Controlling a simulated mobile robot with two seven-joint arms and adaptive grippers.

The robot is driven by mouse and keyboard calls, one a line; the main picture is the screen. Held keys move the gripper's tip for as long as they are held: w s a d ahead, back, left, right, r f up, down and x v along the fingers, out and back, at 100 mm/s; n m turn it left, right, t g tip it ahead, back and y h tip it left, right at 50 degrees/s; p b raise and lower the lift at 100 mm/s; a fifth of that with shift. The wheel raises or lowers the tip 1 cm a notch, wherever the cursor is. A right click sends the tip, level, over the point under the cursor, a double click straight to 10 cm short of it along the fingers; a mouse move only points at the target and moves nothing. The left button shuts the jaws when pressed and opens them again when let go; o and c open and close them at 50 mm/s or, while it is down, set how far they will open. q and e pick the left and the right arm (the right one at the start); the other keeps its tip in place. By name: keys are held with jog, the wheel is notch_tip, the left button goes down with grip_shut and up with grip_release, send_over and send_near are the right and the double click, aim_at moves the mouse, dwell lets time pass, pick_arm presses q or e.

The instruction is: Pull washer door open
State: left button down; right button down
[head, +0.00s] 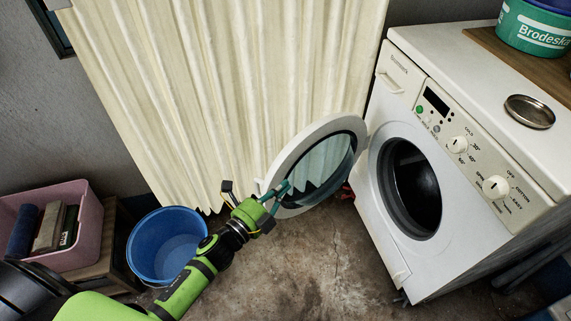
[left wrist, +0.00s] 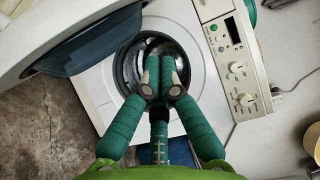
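The white washer (head: 455,150) stands at the right in the head view. Its round door (head: 320,165), a white ring with a glass bowl, is swung wide open to the left, baring the dark drum opening (head: 410,188). My left gripper (head: 287,187) is in front of the door in the head view. In the left wrist view, its teal fingers (left wrist: 159,78) converge with their tips close together and nothing seen between them. The drum opening (left wrist: 128,68) lies behind them, and the door (left wrist: 40,35) is at upper left, apart from the tips. My right gripper is not in view.
A cream curtain (head: 230,75) hangs behind the door. A blue bucket (head: 165,245) stands on the floor by my left arm, and a pink bin (head: 80,220) is farther left. A metal lid (head: 530,111) and a green tub (head: 530,30) rest on top of the washer.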

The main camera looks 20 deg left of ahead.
aim_at(285, 166)
pick_arm(q)
jog(key=shift+w+a, duration=0.2)
jog(key=shift+w, duration=1.05)
jog(key=shift+w+a, duration=0.15)
jog(key=shift+w, duration=1.05)
jog(key=shift+w+a, duration=0.2)
jog(key=shift+w, duration=1.05)
jog(key=shift+a, duration=0.1)
